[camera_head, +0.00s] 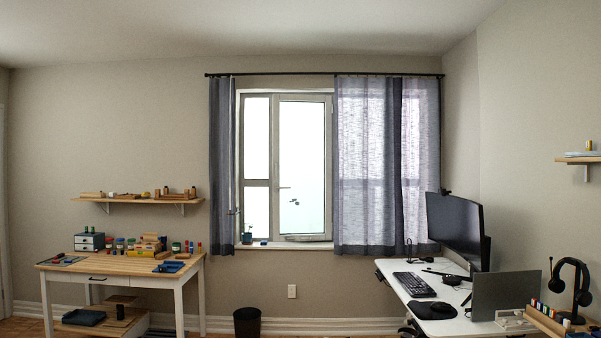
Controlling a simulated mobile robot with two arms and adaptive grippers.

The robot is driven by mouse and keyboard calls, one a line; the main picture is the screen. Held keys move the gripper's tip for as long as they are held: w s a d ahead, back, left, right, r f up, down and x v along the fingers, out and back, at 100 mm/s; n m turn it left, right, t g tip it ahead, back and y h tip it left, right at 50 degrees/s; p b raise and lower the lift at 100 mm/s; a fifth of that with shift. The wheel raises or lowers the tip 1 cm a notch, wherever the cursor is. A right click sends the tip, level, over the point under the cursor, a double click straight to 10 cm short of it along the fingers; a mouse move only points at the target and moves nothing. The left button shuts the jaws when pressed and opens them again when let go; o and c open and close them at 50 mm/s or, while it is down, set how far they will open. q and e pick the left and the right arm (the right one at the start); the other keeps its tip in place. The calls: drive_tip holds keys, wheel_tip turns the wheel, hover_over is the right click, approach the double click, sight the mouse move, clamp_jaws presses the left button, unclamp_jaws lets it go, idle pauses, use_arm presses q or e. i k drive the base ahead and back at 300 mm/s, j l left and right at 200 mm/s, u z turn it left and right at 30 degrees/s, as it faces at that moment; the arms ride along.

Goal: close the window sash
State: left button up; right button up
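The window (257,183) is on the far wall, with a narrow pane section on the left and a taller sash (327,170) on the right. The sash has a pale frame, bright glass and a small handle (285,187) on its left side. It looks slightly angled to the window frame, but I cannot tell how far it stands open. The right curtain hides whatever lies beyond its right edge. Neither of my grippers is in view.
Grey curtains (365,165) hang either side. The sill (270,245) holds a small plant pot (247,238). A wooden workbench (115,265) stands left, a white desk (440,310) with a monitor (455,228) right. A dark bin (247,322) stands on the floor below the window.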

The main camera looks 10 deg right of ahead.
sight(277, 99)
drive_tip(key=i+l+z, duration=0.1)
drive_tip(key=i+z, duration=0.2)
drive_tip(key=i, duration=0.45)
drive_tip(key=i+z, duration=0.15)
drive_tip(key=i, duration=1.7)
drive_tip(key=i+u, duration=0.1)
drive_tip(key=i, duration=0.8)
drive_tip(key=i+l+u, duration=0.1)
drive_tip(key=i, duration=0.8)
